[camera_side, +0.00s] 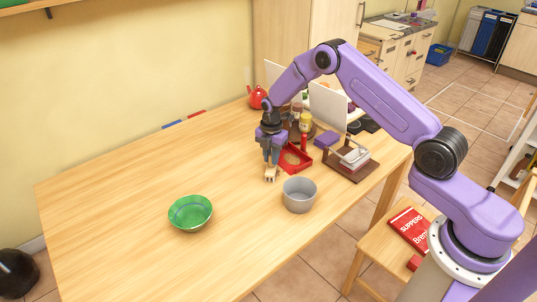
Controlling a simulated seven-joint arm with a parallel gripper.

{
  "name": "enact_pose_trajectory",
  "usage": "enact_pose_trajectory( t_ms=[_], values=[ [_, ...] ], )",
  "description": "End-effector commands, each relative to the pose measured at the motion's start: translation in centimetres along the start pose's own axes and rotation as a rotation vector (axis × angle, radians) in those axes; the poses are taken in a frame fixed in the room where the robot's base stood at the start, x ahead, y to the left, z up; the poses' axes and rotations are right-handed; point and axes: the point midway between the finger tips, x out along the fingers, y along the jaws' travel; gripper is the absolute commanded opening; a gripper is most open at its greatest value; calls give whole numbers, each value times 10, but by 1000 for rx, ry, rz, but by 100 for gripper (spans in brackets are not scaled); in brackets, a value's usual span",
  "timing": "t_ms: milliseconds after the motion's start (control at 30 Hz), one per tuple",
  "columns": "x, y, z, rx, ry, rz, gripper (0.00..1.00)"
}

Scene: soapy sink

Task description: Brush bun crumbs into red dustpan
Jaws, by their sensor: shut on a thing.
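The red dustpan (306,167) lies on the wooden table near its middle right. A tan patch (292,158) shows inside it, which may be crumbs, but it is too small to be sure. My gripper (271,163) points down just left of the dustpan. It is shut on a small pale thing, likely the brush (270,175), whose lower end is at or close to the table top. Most of the brush is hidden by the fingers. I cannot make out loose crumbs on the table.
A grey pot (299,195) stands in front of the dustpan, and a green bowl (190,213) front left. A brown rack (352,166), a purple block (327,139) and a red-and-yellow bottle (305,124) crowd the right and back. The table's left side is clear.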

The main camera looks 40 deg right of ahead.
Motion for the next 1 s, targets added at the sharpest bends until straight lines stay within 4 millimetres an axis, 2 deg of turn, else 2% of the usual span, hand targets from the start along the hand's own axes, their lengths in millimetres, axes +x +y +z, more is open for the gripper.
enact_pose_trajectory(
  t_ms=[400, 467, 533, 1000],
  values=[
    [-1, -13, 33, 2, -1, 0, 0],
    [-5, -12, 31, 1, -1, 1, 0],
    [-22, -12, 31, 0, -2, 3, 0],
    [-57, -12, 30, 0, 0, 0, 0]
  ],
)
